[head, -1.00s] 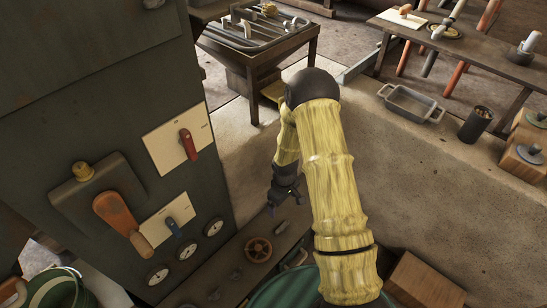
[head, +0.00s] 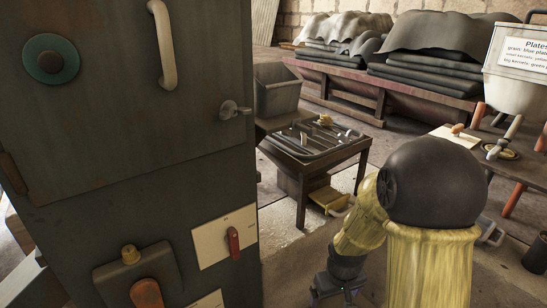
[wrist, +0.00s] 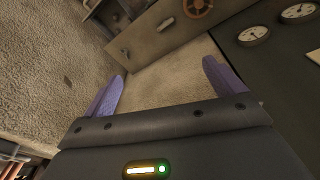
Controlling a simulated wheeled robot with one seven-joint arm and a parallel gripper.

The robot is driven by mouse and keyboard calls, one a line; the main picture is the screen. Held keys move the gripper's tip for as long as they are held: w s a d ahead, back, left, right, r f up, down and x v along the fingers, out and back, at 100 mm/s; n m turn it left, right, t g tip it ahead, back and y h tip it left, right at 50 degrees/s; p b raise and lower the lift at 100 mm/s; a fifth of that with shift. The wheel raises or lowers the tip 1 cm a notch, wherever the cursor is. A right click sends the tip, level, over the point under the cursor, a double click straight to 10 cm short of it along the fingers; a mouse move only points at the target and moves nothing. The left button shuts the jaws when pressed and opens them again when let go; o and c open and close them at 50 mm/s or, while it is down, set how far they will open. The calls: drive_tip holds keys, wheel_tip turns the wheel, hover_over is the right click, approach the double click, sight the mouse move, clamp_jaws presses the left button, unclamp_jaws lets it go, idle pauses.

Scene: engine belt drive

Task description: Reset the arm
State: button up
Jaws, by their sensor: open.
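My gripper (wrist: 162,92) shows in the wrist view with its two purple fingers spread apart and nothing between them. Behind the fingers are bare floor and the dark base of the panel. In the head view my arm rises at the lower right, folded at its black elbow joint. The gripper end hangs at the bottom edge there, right of the dark cabinet, and its fingers are cut off.
The tall dark cabinet (head: 130,130) with a red switch (head: 233,241) fills the left. A tool table (head: 310,145) stands beyond my arm, with a grey bin (head: 277,90) beside it. Gauges (wrist: 254,34) and a handwheel (wrist: 198,7) show in the wrist view.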

drive_tip(key=s+r+m+t, duration=0.1)
drive_tip(key=s+r+m, duration=0.2)
drive_tip(key=s+r, duration=0.55)
drive_tip(key=w+p+v, duration=0.3)
drive_tip(key=p+v, duration=1.1)
drive_tip(key=p, duration=0.1)
drive_tip(key=w+d+r+p+v, duration=0.1)
drive_tip(key=w+p+v, duration=0.2)
drive_tip(key=p+v, duration=1.1)
drive_tip(key=shift+a+r+p, duration=0.15)
drive_tip(key=shift+r+p, duration=0.05)
drive_tip(key=shift+p, duration=0.2)
drive_tip(key=shift+w, duration=0.15)
drive_tip(key=shift+c, duration=0.4)
